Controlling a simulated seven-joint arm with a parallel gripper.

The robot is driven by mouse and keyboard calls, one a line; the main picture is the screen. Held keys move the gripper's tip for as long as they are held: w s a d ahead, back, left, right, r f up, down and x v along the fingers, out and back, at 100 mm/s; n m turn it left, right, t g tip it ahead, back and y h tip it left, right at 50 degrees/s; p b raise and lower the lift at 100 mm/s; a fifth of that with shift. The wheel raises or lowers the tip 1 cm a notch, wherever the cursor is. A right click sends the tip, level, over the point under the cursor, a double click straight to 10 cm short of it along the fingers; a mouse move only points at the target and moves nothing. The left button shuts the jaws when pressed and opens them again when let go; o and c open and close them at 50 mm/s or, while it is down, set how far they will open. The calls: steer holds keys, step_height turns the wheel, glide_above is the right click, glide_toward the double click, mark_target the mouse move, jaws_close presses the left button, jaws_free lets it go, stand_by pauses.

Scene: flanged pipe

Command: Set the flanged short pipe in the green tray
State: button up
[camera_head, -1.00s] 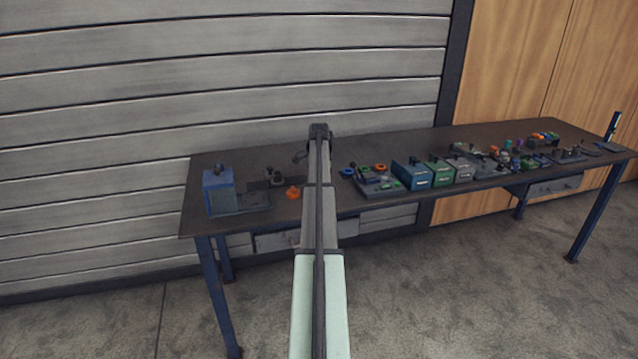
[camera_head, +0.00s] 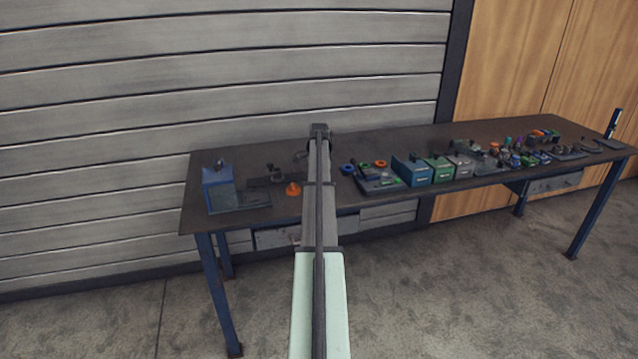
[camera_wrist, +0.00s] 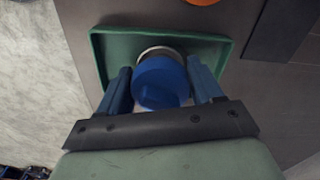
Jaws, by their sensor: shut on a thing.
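The flanged short pipe (camera_wrist: 160,80) is blue with a pale metallic ring at its far end, seen end-on in the wrist view. My gripper (camera_wrist: 161,86) is shut on it, with one blue finger on each side. The green tray (camera_wrist: 104,52) shows behind the pipe, its rim around the pipe's far end on the left, top and right. Whether the pipe touches the tray floor cannot be told. In the head view my arm covers this spot, so pipe, tray and gripper are hidden there.
The dark workbench (camera_head: 240,160) carries a blue block-shaped fixture (camera_head: 218,190) at left and an orange part (camera_head: 293,189) left of my arm. Several boxes and small parts crowd its right half. An orange piece (camera_wrist: 203,1) lies beyond the tray in the wrist view.

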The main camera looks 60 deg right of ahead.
steer(key=o, duration=1.2)
steer(key=shift+o, duration=0.6)
steer(key=shift+r, duration=0.1)
steer(key=shift+r, duration=3.4)
